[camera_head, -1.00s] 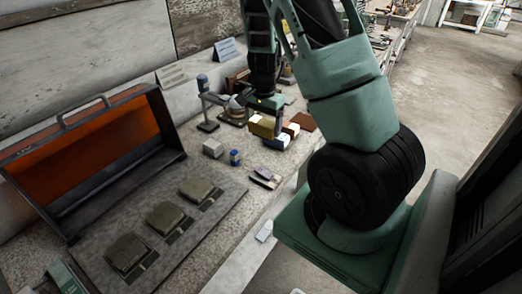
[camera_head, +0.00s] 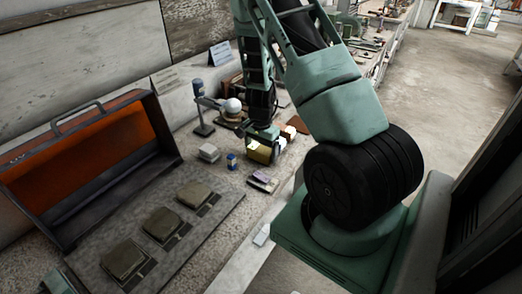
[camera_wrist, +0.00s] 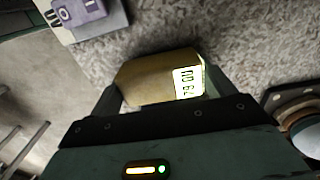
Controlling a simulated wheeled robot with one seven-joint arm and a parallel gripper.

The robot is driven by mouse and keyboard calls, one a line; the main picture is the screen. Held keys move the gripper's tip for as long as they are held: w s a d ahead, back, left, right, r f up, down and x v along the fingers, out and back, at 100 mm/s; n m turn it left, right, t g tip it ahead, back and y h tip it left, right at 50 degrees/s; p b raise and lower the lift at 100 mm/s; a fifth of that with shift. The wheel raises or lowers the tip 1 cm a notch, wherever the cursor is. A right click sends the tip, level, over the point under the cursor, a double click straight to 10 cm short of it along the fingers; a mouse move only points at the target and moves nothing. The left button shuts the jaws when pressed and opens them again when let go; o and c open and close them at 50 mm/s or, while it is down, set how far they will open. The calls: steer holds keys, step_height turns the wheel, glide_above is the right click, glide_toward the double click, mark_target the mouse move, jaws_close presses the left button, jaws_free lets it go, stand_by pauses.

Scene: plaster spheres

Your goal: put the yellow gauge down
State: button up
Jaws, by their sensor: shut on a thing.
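The yellow gauge (camera_wrist: 150,80), with a lit digital display at one end, sits between the two fingers of my gripper (camera_wrist: 158,92) in the wrist view. My gripper is shut on it. In the head view, the yellow gauge (camera_head: 258,152) is low over the speckled bench top, below my gripper (camera_head: 262,147), which partly covers it. I cannot tell whether the gauge touches the bench.
A blue tin (camera_head: 231,161) and a grey block (camera_head: 209,152) stand left of the gauge. A purple device (camera_head: 263,181) lies in front, near the bench edge. A white sphere (camera_head: 233,105) is behind. An orange-lined metal box (camera_head: 115,145) stands far left.

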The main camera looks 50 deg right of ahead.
steer(key=shift+f, duration=0.2)
steer(key=o, duration=0.8)
steer(key=shift+r, duration=0.1)
